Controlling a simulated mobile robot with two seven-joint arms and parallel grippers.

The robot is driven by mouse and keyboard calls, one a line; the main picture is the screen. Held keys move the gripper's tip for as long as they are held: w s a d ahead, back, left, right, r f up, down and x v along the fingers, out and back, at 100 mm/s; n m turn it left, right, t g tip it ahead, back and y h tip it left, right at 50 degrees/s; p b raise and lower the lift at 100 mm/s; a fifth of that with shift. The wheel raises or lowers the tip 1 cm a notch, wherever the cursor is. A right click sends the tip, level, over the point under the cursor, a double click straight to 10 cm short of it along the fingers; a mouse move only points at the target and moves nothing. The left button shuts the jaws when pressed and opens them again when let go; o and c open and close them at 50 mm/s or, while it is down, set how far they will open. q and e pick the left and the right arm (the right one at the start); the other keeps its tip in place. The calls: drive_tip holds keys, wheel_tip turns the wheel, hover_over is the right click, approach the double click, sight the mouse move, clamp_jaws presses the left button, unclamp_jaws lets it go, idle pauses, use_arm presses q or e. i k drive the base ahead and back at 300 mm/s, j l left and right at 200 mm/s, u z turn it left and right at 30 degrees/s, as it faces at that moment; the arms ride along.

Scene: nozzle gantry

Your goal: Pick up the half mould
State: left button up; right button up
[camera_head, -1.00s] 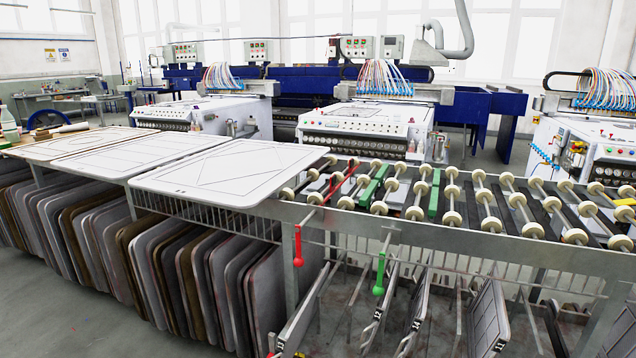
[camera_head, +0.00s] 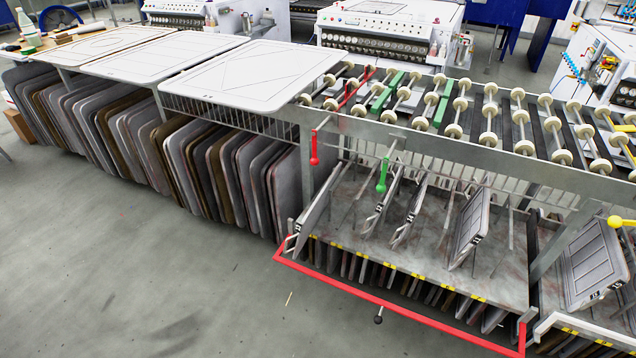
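Flat white plates with drawn outlines, which look like half moulds, lie on the table: one at the right (camera_head: 258,78), one in the middle (camera_head: 165,54) and one at the left (camera_head: 100,44). Many grey and brown plates (camera_head: 228,165) stand upright in the rack below. Several plates also stand tilted on the lower shelf, one of them a grey panel (camera_head: 470,228) right of centre. I cannot tell which plate is the task's half mould. Neither of my grippers is in view.
A roller conveyor (camera_head: 455,130) continues right of the table. A red lever (camera_head: 314,152) and a green lever (camera_head: 382,178) hang in front. A red-edged frame (camera_head: 400,314) sticks out low at the front. The floor (camera_head: 130,250) at the front left is clear.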

sight(304, 229)
drive_tip(key=l+u, duration=0.2)
drive_tip(key=l, duration=0.15)
drive_tip(key=z, duration=0.4)
drive_tip(key=i+j+z, duration=0.1)
drive_tip(key=z, duration=0.3)
drive_tip(key=j+z, duration=0.2)
drive_tip(key=z, duration=0.2)
drive_tip(key=j+z, duration=0.65)
drive_tip(key=j, duration=0.6)
drive_tip(key=k+j+z, duration=0.1)
drive_tip(key=j, duration=0.35)
drive_tip(key=k+j+z, duration=0.1)
drive_tip(key=j, duration=0.35)
